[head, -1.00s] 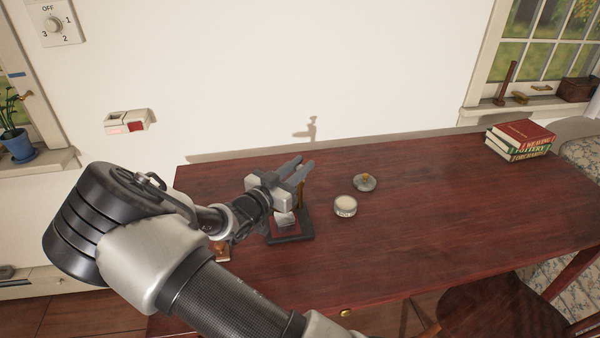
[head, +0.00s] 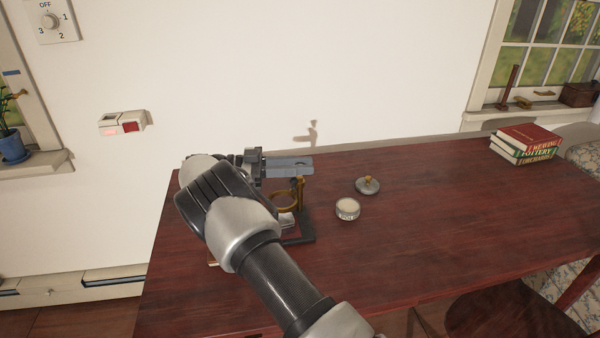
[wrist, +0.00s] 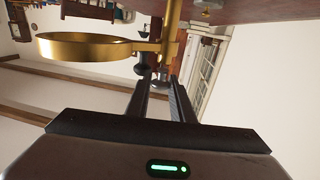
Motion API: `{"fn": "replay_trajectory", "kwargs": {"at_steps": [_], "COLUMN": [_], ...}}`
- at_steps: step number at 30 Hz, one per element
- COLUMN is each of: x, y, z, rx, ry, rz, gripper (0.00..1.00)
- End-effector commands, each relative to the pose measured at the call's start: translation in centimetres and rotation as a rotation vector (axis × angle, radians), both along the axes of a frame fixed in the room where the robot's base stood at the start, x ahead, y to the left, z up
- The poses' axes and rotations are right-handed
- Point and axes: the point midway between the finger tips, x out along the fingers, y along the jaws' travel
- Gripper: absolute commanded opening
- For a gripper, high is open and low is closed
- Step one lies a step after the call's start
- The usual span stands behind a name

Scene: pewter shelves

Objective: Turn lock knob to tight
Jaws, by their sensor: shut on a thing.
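A stand with a brass post (head: 301,194) and a brass ring (head: 285,203) rises from a dark base (head: 306,239) on the table. My gripper (head: 309,166) is at the top of the post, its fingers lying nearly level. In the wrist view, the ring (wrist: 85,47) juts left from the post (wrist: 173,28). A small dark lock knob (wrist: 160,77) at the ring's clamp sits between my fingertips (wrist: 159,84), and my gripper is shut on it. The fingers hide part of it; no tight marking can be read. The knob is hidden in the head view.
A round white-topped jar (head: 347,209) and a grey lid with a brass knob (head: 368,186) lie right of the stand. Books (head: 525,143) are stacked at the far right. The table's right half (head: 440,215) is mostly clear. The wall is close behind.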

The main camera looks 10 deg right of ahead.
Motion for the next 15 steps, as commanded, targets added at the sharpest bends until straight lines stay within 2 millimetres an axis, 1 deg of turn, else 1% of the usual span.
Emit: {"fn": "replay_trajectory", "kwargs": {"at_steps": [1, 6, 15], "x": [0.07, 0.05, 0.01], "y": [-0.01, -0.03, -0.02], "z": [-0.29, -0.15, 0.05], "rx": [-0.002, -0.002, -0.003], "ry": [-0.003, -0.002, -0.001], "rz": [-0.023, -0.085, -0.138], "gripper": [0.00, 0.00, 0.00]}}
